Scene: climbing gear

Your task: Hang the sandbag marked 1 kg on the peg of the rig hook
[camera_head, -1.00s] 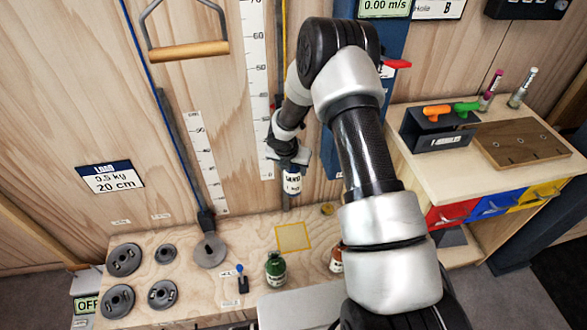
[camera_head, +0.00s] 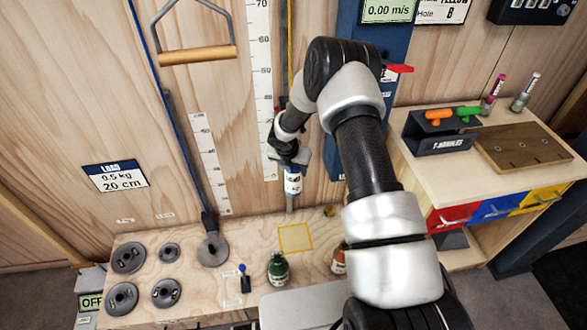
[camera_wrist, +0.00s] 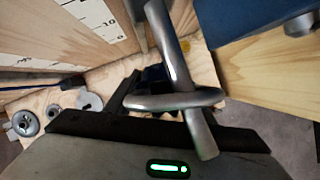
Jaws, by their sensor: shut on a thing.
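My gripper (camera_head: 290,158) is in front of the plywood wall, shut on a sandbag (camera_head: 292,184) with a white label and blue ends. The bag hangs upright below the jaws, above the bench. Its label is too small to read surely. A grey metal rod (camera_head: 289,204), apparently the rig hook, shows just below the bag. In the wrist view a bent metal rod (camera_wrist: 168,45) crosses a metal loop (camera_wrist: 150,102) close to my jaws. I cannot tell whether the loop is around the rod or only against it. The gripped spot is partly hidden.
The bench (camera_head: 200,280) below holds grey discs (camera_head: 128,258), a green bottle-like bag (camera_head: 278,268) and a yellow square (camera_head: 295,237). An orange-brown one (camera_head: 339,262) is partly behind my arm. A blue post (camera_head: 390,60) and a side table (camera_head: 480,175) stand at right.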

